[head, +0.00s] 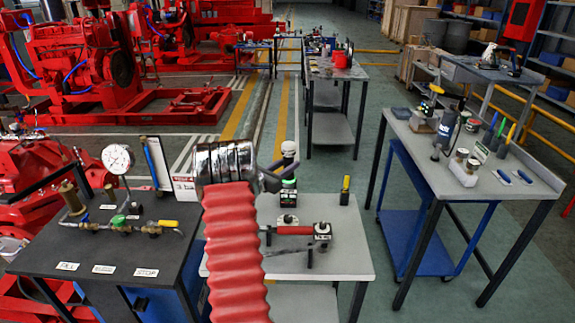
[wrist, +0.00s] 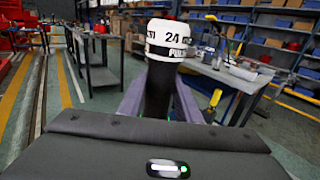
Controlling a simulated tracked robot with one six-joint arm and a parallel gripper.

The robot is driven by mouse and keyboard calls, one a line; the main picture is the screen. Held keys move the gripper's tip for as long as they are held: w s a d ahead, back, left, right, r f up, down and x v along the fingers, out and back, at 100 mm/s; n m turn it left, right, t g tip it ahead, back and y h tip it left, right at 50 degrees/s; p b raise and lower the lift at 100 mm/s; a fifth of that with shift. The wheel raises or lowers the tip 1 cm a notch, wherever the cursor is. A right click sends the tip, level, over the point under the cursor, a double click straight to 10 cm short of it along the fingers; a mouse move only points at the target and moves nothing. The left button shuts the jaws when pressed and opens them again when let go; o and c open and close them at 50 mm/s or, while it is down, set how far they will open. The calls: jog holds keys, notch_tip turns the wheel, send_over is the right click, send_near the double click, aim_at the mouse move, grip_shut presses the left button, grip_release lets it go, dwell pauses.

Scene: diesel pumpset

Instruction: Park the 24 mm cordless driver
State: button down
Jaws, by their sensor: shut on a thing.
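My gripper (head: 275,176) shows in the head view, just beyond the chrome cuff of my arm. In the wrist view my gripper (wrist: 160,95) is shut around the black body of the 24 mm driver (wrist: 158,88). The driver stands roughly upright in that view, with a white band marked "24" at its top. In the head view the driver's white and black top (head: 289,149) rises above the fingers. The driver's lower end is hidden in the wrist view. A green-ringed black piece (head: 289,184) shows just below my gripper; I cannot tell whether it belongs to the driver.
The grey bench (head: 345,257) below carries a red-handled tool (head: 295,230) and a yellow-topped tool (head: 345,190). The dark bench (head: 40,262) at left holds a gauge (head: 117,158) and valves. The right bench (head: 500,180) holds several tools. Floor shows between the benches.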

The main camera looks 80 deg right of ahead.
jog(key=shift+f, duration=0.4)
dwell(0.3)
jog(key=c, duration=1.6)
grip_release()
jog(key=o, duration=0.4)
jog(key=shift+f, duration=0.1)
jog(key=shift+f, duration=0.1)
jog(key=v, duration=1.3)
jog(key=shift+w+a, duration=0.2)
jog(key=shift+a, duration=0.15)
